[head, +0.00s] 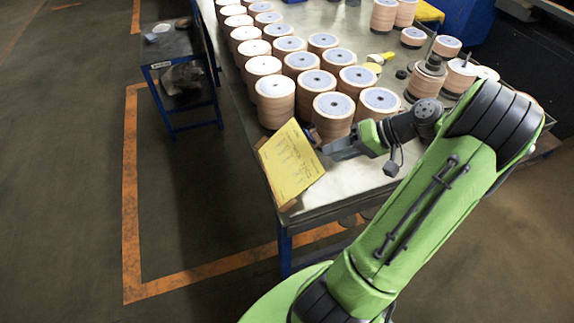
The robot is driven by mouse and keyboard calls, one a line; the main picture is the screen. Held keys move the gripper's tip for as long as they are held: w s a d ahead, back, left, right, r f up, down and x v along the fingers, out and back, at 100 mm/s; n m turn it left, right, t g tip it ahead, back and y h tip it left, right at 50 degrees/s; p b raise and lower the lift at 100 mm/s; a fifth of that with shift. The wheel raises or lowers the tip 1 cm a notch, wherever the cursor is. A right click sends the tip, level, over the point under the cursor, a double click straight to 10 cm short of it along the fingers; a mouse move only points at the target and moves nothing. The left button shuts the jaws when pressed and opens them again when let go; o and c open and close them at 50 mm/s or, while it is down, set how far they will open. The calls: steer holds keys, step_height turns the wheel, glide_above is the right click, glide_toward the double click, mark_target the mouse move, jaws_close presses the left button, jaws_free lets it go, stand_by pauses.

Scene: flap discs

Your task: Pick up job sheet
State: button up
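The job sheet (290,163) is a yellow sheet with dark writing at the near left corner of the workbench (345,188). It looks tilted, and its left part reaches out past the bench edge. A brown edge shows beneath its lower end. My gripper (322,150) is at the right edge of the sheet, with its fingers pointing left. The fingertips are small and partly hidden, so I cannot tell whether they grip the sheet or only sit beside it.
Several stacks of flap discs (276,100) stand in rows just behind the sheet and gripper. A yellow-handled tool (380,58) lies farther back. A small blue-framed cart (180,75) stands at left. Floor between cart and bench is clear, with orange lines (130,200).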

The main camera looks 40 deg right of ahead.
steer(key=b+x, duration=0.2)
steer(key=x, duration=0.3)
steer(key=shift+w+f, duration=0.1)
steer(key=shift+w, duration=0.15)
steer(key=shift+d, duration=0.1)
steer(key=shift+c, duration=0.5)
jaws_close()
